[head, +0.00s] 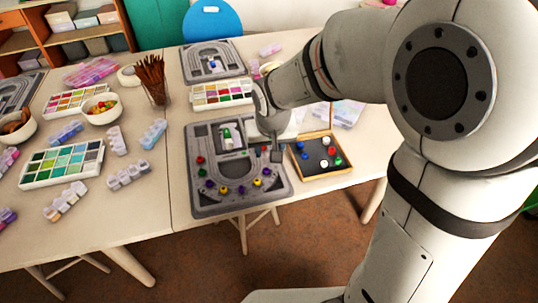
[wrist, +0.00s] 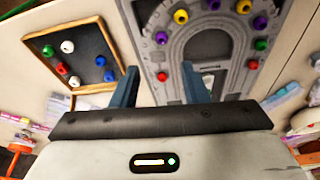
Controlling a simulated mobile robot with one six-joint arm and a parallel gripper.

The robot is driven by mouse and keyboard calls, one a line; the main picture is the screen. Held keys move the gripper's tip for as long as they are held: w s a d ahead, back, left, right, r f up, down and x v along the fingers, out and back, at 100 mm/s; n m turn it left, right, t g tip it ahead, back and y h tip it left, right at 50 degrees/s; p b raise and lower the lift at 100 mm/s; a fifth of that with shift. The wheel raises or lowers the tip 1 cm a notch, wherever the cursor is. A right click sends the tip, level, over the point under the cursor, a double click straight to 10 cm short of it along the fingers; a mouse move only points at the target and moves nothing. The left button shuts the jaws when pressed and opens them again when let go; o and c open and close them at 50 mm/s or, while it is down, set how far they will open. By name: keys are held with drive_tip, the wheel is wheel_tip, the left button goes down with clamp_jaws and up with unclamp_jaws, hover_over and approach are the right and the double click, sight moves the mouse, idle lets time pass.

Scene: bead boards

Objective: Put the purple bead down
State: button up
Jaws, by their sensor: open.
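The grey bead board (head: 240,203) lies on the table with a curved row of beads. Three purple beads sit on it: one at the right side of the row (head: 266,170), one near the front middle (head: 241,190), one at the left (head: 210,184). In the wrist view they show as well, the nearest purple bead (wrist: 161,38) beyond my fingertips. My gripper (wrist: 160,74) is open and empty above the board's right part. A red bead (wrist: 162,76) appears between its fingers. The arm partly hides the board's far right corner in the head view.
A wooden tray (head: 318,177) with a dark floor holds several loose beads, right beside the board. Paint-like colour boxes (head: 222,95), a cup of brown sticks (head: 153,80) and a second board (head: 213,76) stand behind. The table's front edge is close to the board.

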drive_tip(key=s+d+r+m, duration=0.1)
drive_tip(key=s+d+r, duration=0.1)
drive_tip(key=s+d, duration=0.5)
drive_tip(key=s+d+r+g, duration=0.1)
drive_tip(key=s+d+r, duration=0.2)
drive_tip(key=s+d, duration=0.4)
drive_tip(key=shift+s+r+m, duration=0.35)
drive_tip(key=shift+s+m, duration=0.05)
drive_tip(key=shift+s, duration=0.3)
